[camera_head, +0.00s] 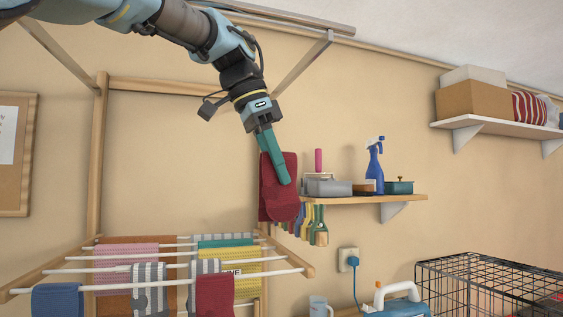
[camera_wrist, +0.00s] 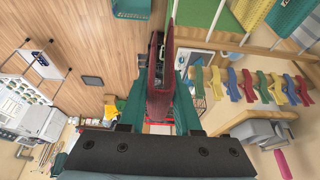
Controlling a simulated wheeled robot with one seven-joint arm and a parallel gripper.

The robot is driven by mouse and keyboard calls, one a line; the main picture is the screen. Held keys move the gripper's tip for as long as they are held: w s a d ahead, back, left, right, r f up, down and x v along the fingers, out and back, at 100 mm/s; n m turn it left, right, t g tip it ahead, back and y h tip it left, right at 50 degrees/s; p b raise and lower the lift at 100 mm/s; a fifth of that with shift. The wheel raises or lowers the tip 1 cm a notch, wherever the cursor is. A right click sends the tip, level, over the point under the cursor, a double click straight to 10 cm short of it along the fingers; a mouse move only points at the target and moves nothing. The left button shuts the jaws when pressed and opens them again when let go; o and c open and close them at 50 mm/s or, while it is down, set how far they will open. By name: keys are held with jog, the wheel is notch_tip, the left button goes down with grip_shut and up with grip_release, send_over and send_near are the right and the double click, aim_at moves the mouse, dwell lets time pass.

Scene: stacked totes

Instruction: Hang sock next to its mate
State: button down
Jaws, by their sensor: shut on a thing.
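My gripper (camera_head: 277,172) is shut on a dark red sock (camera_head: 273,205), which hangs down in front of the wall, above and right of the drying rack (camera_head: 300,262). In the wrist view the sock (camera_wrist: 160,75) shows edge-on between the teal fingers of my gripper (camera_wrist: 160,108). A sock of like dark red (camera_head: 215,295) hangs over the front rod at the right part of the rack. A grey-and-white striped sock (camera_head: 149,288) hangs left of it, with bare rod between. The front rod (camera_head: 275,273) is bare to the right of the red sock.
Other cloths hang behind, including a yellow cloth (camera_head: 243,265) and a pink one (camera_head: 127,255). A blue cloth (camera_head: 57,301) hangs at front left. A shelf (camera_head: 365,199) holds a spray bottle (camera_head: 375,165); coloured pegs (camera_head: 316,225) hang below it. A wire crate (camera_head: 480,285) stands lower right.

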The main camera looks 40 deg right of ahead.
jog(key=shift+w+d+f, duration=0.15)
jog(key=shift+w+d, duration=0.1)
jog(key=shift+w, duration=0.3)
jog(key=shift+w+d+f, duration=0.1)
jog(key=shift+w+d, duration=0.1)
jog(key=shift+w, duration=0.35)
notch_tip(320, 180, down, 20)
jog(key=b, duration=1.5)
jog(key=shift+f, duration=0.15)
jog(key=c, duration=0.5)
grip_release()
jog(key=v, duration=1)
jog(key=shift+a+r, duration=0.15)
jog(key=shift+r, duration=0.2)
